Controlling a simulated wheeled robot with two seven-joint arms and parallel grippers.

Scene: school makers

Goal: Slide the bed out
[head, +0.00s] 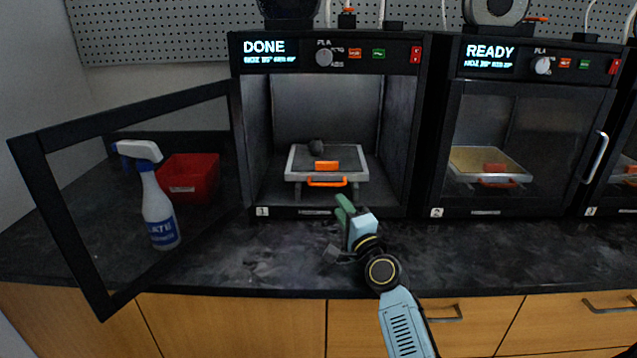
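The bed (299,160) is a grey plate with an orange handle (327,182) at its front. It lies inside the left printer (237,150), marked 1, whose display reads DONE. An orange block and a small dark object lie on the bed. The printer's framed door (60,232) stands swung open to the left. My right gripper (343,207) is in front of the printer opening, just below and to the right of the handle, apart from it. Its green fingers point toward the printer; their gap is unclear. My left gripper is not in view.
A spray bottle (158,208) and a red bin (190,178) show behind the open door's pane. Printer 2 (520,140), reading READY, stands to the right with its door closed.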

